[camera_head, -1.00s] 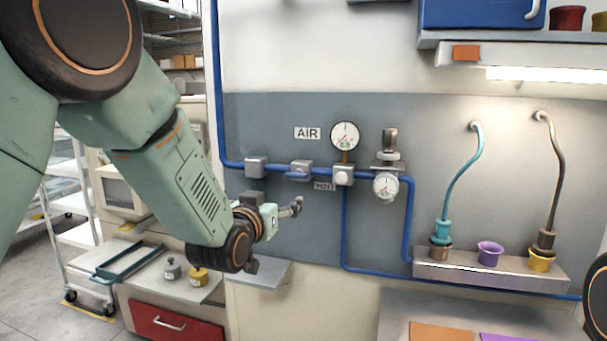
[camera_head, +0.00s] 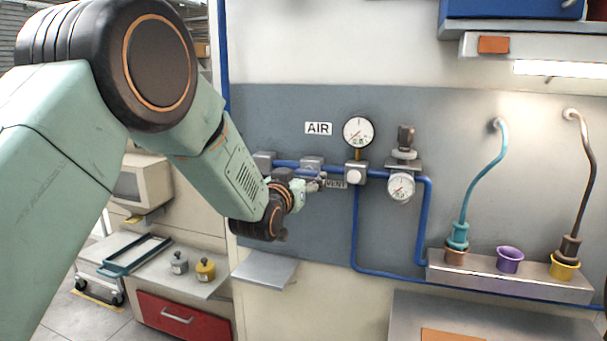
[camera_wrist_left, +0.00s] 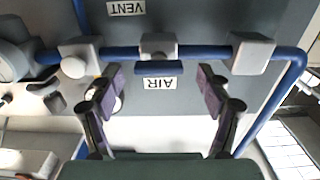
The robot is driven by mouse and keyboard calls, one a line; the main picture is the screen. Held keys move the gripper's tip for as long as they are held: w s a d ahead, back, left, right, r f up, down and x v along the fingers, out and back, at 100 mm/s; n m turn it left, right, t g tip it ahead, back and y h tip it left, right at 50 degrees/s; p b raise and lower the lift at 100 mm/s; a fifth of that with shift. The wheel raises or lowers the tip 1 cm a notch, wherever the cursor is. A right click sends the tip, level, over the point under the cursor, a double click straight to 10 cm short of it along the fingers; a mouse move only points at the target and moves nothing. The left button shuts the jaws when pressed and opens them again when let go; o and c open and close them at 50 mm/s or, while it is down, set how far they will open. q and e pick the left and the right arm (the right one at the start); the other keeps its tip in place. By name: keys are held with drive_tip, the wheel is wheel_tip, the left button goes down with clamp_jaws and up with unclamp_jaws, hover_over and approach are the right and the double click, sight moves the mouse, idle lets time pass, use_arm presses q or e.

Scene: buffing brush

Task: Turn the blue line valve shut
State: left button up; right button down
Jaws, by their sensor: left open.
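The blue line (camera_head: 340,167) is a pipe along the grey wall panel. The valve on it has a grey body (camera_head: 312,162), also seen in the left wrist view (camera_wrist_left: 158,47). Its blue lever (camera_wrist_left: 158,69) lies parallel to the pipe in the left wrist view. In the head view my left gripper (camera_head: 318,181) is just below the valve and partly hides it. In the left wrist view this gripper (camera_wrist_left: 159,84) is open and empty, with one finger toward each end of the lever, apart from it. My right gripper is not in view.
A gauge (camera_head: 358,131) and a regulator (camera_head: 402,165) sit right of the valve. A grey block (camera_head: 264,160) sits on the pipe to its left. A small shelf (camera_head: 265,268) juts out below. A metal holder (camera_head: 510,276) with cups stands to the right.

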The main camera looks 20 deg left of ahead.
use_arm(q)
drive_tip(key=shift+w+d, duration=0.2)
drive_tip(key=shift+w, duration=0.15)
drive_tip(key=shift+r, duration=0.2)
drive_tip(key=shift+s+a+r, duration=0.1)
drive_tip(key=shift+s+r, duration=0.1)
drive_tip(key=shift+w+a+f, duration=0.15)
drive_tip(key=shift+f, duration=0.05)
drive_tip(key=shift+w+f, duration=0.15)
drive_tip(key=shift+w, duration=0.15)
drive_tip(key=c, duration=0.3)
drive_tip(key=shift+s+d, duration=0.15)
drive_tip(key=shift+d, duration=0.1)
drive_tip(key=c, duration=0.3)
drive_tip(key=shift+a, duration=0.2)
drive_tip(key=c, duration=0.3)
drive_tip(key=shift+d, duration=0.1)
drive_tip(key=shift+c, duration=1.3)
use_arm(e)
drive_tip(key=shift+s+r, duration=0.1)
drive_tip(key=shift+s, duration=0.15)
